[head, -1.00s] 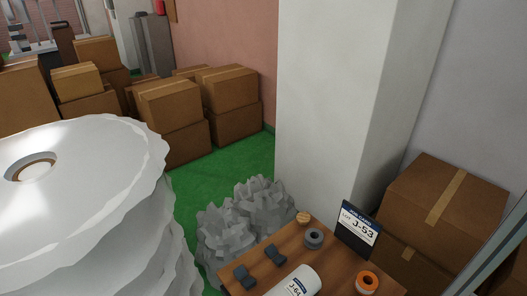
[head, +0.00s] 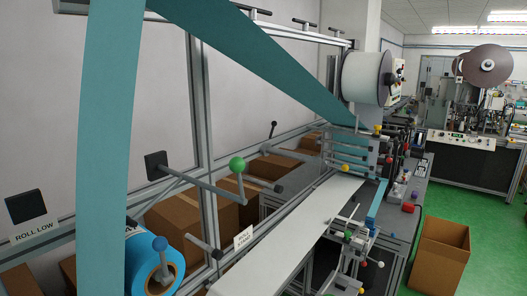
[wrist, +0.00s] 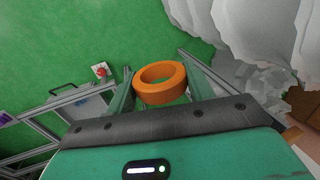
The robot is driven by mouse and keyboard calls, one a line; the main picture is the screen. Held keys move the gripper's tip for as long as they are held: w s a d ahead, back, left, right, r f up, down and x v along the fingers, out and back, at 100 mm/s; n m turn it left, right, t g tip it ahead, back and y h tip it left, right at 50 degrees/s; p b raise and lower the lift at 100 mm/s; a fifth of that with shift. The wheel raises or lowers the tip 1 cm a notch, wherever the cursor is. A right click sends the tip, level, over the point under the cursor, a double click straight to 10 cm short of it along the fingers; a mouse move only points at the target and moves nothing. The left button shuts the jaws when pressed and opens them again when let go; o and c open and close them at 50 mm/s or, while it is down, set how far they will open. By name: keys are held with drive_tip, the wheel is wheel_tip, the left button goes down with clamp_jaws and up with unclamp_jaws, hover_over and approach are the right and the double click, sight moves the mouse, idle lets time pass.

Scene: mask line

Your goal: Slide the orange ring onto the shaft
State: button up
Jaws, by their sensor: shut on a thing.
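The orange ring (wrist: 160,98) is in the wrist view, held between the two fingers of my gripper (wrist: 159,84). Its round opening is clear, and green floor lies below it. My gripper is not visible in the head view. A second bar (head: 203,244) with a dark end sits lower. I cannot tell which of these is the task's shaft.
A blue roll (head: 152,268) stands lower left, beside a blue-knobbed lever. A green-balled lever (head: 237,164) rises near the upper shaft. A teal web (head: 265,62) hangs across the frame.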

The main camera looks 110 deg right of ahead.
idle(0.4)
drive_tip(key=w+d+r+n+g+y, duration=0.1)
drive_tip(key=w+d+r+n, duration=0.5)
drive_tip(key=w+d+r, duration=0.45)
drive_tip(key=w+d+r+n+g, duration=0.1)
drive_tip(key=w+d+r+n, duration=0.55)
drive_tip(key=r, duration=0.65)
drive_tip(key=s+a+r+p, duration=0.1)
drive_tip(key=s+r+p, duration=0.3)
drive_tip(key=r+p, duration=0.5)
drive_tip(key=s+a+r+m+p, duration=0.1)
drive_tip(key=s+r+p, duration=0.2)
drive_tip(key=r+p, duration=0.6)
drive_tip(key=p, duration=0.4)
drive_tip(key=shift+s, duration=0.4)
drive_tip(key=shift+r, duration=0.1)
